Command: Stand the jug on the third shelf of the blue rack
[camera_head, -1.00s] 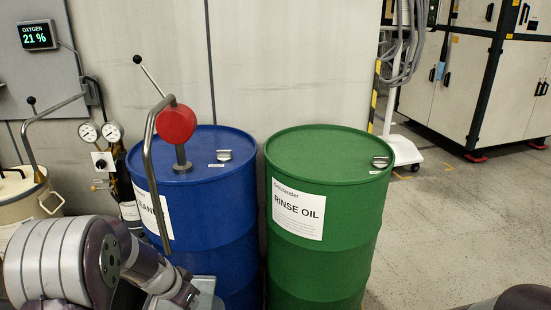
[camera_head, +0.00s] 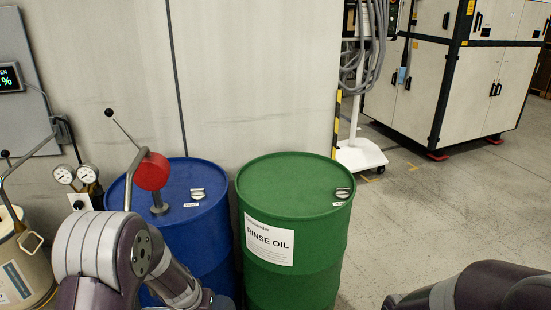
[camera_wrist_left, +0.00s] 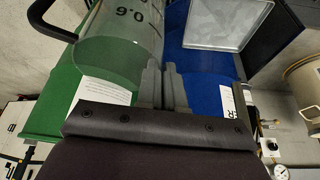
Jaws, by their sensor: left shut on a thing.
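The jug (camera_wrist_left: 118,38) is clear, with dark markings on its wall, and fills the upper left of the left wrist view. A black curved handle (camera_wrist_left: 45,18) shows at its left. My left gripper (camera_wrist_left: 160,85) is shut on the jug, its grey fingers together at the jug's right side. Only part of the jug shows, and its base and contents cannot be judged. In the head view the jug and both grippers are out of sight. My left arm fills the lower left and my right arm shows at the lower right. The blue rack is not in view.
A blue drum (camera_head: 207,235) with a red-headed pump (camera_head: 152,172) and a green RINSE OIL drum (camera_head: 300,195) stand against the wall. A pale-rimmed square panel (camera_wrist_left: 228,22) is near the jug. A white wheeled stand (camera_head: 358,153) is behind; floor (camera_head: 440,220) at right is clear.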

